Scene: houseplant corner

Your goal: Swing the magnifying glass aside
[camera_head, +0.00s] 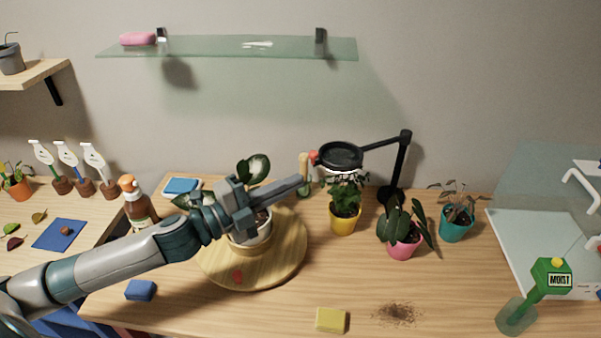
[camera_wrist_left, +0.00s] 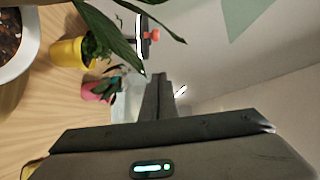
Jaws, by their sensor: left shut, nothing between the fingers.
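The magnifying glass (camera_head: 340,156) is a black round lens frame on a jointed black arm with an upright post (camera_head: 400,162). Its lens hangs over the plant in the yellow pot (camera_head: 345,222). A red knob (camera_head: 313,157) sticks out from the lens's left side; it also shows in the left wrist view (camera_wrist_left: 154,35). My left gripper (camera_head: 301,180) is shut and empty, its tips just left of and below the red knob; a small gap shows in the wrist view. My left gripper hides part of the white-potted plant (camera_head: 253,170). My right gripper is not in view.
The white-potted plant stands on a round wooden turntable (camera_head: 215,270) under my left arm. Pink (camera_head: 403,247) and teal (camera_head: 456,224) pots stand right of the yellow one. A yellow sponge (camera_head: 331,320) and spilled soil lie in front. A glass shelf (camera_head: 290,48) hangs above.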

